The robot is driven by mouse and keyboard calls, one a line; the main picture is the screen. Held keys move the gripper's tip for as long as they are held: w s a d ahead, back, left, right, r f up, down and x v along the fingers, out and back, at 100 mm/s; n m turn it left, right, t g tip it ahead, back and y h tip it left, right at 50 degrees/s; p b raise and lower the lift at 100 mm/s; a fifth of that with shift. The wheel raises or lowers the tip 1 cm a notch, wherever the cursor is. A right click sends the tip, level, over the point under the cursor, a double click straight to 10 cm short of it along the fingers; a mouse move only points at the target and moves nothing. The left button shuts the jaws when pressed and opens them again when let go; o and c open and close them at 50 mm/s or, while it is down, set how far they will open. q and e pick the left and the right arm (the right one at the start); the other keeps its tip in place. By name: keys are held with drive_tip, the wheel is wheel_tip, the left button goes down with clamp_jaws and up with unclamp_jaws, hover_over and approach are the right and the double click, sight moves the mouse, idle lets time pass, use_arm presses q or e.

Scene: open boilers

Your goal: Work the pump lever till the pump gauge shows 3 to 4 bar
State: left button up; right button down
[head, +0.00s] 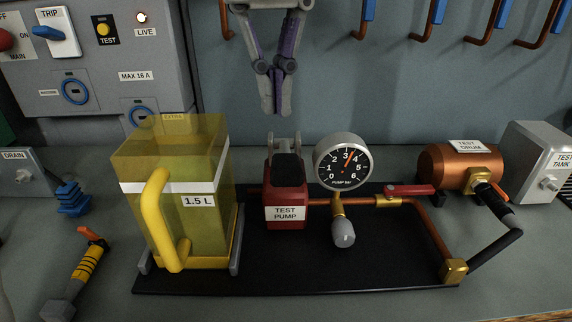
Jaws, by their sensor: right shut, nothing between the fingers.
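The red test pump (286,205) stands on a black base plate (330,262). A grey forked bracket (284,147) rises at its back; I cannot clearly make out a lever handle. The pump gauge (342,163) has a white-numbered black dial, and its red needle points up and right, at about 3 to 4 bar. My right gripper (280,112) hangs in from the top, shut and empty, just above and behind the pump, apart from the bracket in the picture. My left gripper is not in view.
A yellow 1.5 L jug (180,215) stands left of the pump. A red-handled valve (408,190) and copper pipe lie to the right, with the copper test drum (445,168) and test tank (540,160) beyond. A control panel (100,60) fills the upper left.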

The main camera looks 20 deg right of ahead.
drive_tip(key=r, duration=0.4)
drive_tip(key=shift+w+r, duration=0.25)
drive_tip(key=shift+r, duration=0.05)
drive_tip(key=shift+f, duration=0.1)
idle(0.4)
